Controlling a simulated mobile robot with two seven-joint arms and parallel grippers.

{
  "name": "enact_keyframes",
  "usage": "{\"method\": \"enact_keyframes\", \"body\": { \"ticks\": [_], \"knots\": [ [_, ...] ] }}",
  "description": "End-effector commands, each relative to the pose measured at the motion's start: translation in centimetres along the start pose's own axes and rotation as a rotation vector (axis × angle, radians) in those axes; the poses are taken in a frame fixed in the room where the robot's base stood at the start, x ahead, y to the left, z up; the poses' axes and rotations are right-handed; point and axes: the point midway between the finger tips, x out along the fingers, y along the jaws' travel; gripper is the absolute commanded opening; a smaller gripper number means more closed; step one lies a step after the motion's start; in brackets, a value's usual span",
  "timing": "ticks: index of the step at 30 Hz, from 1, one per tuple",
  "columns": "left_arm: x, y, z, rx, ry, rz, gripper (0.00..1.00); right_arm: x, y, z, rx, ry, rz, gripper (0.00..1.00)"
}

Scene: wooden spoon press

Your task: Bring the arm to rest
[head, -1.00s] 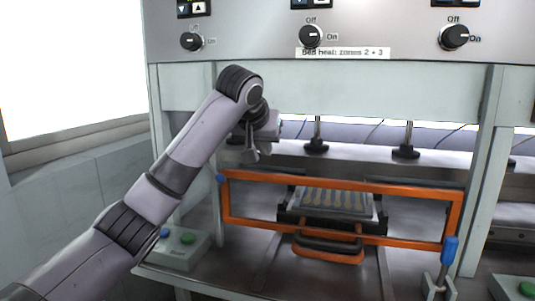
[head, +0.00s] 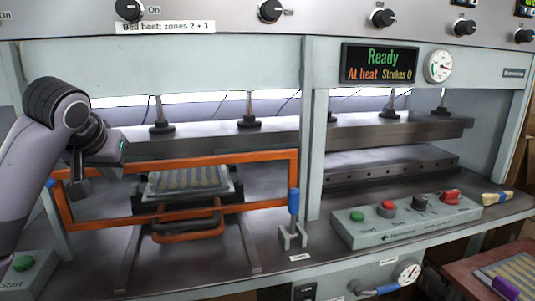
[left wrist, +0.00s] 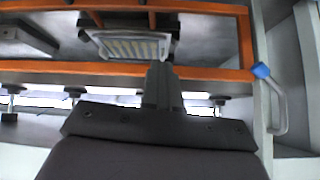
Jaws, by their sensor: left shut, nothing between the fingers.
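My left arm comes in from the left in the head view. Its gripper (head: 79,190) hangs at the left end of the orange frame, in front of the press, with its fingers together and nothing between them. In the left wrist view the shut fingers (left wrist: 162,85) point toward the orange guard frame (left wrist: 205,72). The orange guard frame (head: 250,158) stands across the left press opening. Behind it a tray of spoon-shaped blanks (head: 189,181) sits on a dark carrier with an orange handle (head: 188,235). My right gripper is not in view.
A control box (head: 400,222) with several buttons sits at the right front. The display (head: 380,64) reads Ready, At heat, Strokes 0. A blue-handled clamp (head: 293,215) stands by the frame's right end. A brush (head: 497,198) lies on the bench's right end.

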Motion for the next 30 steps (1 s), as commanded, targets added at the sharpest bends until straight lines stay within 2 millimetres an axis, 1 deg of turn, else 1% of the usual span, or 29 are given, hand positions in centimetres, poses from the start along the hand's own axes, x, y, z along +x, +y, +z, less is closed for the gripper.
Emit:
{"method": "enact_keyframes", "body": {
  "ticks": [1, 2, 3, 5, 6, 8, 9, 11, 12, 14, 15, 17, 18, 19, 23, 24, 30],
  "knots": [
    [1.8, 1.1, 2.0, 0.031, -0.021, 0.016, 0.00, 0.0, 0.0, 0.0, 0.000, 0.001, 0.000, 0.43],
    [2.6, 1.6, 3.1, 0.047, -0.030, 0.022, 0.00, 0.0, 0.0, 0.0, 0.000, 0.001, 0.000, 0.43],
    [3.6, 2.3, 4.5, 0.068, -0.042, 0.032, 0.00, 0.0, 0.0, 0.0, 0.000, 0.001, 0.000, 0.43],
    [5.0, 3.2, 6.7, 0.097, -0.057, 0.049, 0.00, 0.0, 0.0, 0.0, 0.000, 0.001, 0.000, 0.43],
    [5.9, 3.8, 8.3, 0.115, -0.069, 0.059, 0.00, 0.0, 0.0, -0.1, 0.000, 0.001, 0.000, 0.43],
    [7.1, 4.7, 10.6, 0.140, -0.085, 0.077, 0.00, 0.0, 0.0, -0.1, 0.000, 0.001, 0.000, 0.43],
    [7.8, 5.1, 12.2, 0.154, -0.095, 0.088, 0.00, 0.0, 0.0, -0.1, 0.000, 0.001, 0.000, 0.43],
    [8.7, 5.8, 14.6, 0.175, -0.113, 0.106, 0.00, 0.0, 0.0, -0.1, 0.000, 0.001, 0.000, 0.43],
    [9.2, 6.2, 16.2, 0.186, -0.122, 0.117, 0.00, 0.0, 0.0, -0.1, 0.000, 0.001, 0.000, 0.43],
    [9.8, 6.8, 18.6, 0.203, -0.139, 0.134, 0.00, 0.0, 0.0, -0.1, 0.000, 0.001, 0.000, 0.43],
    [10.1, 7.1, 20.2, 0.211, -0.150, 0.144, 0.00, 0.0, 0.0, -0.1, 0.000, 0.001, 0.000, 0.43],
    [10.5, 7.5, 22.6, 0.223, -0.165, 0.160, 0.00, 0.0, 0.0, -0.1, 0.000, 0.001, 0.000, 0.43],
    [10.7, 7.8, 24.3, 0.230, -0.176, 0.170, 0.00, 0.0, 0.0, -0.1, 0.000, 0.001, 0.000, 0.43],
    [10.8, 7.9, 25.5, 0.235, -0.185, 0.177, 0.00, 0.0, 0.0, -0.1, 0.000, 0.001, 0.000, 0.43],
    [10.7, 8.2, 30.6, 0.248, -0.219, 0.202, 0.00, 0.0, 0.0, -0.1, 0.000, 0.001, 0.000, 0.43],
    [10.6, 8.3, 32.1, 0.250, -0.230, 0.209, 0.00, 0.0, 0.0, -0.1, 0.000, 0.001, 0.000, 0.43],
    [9.1, 7.9, 39.3, 0.254, -0.287, 0.227, 0.00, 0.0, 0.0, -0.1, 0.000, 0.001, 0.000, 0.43]
  ]
}}
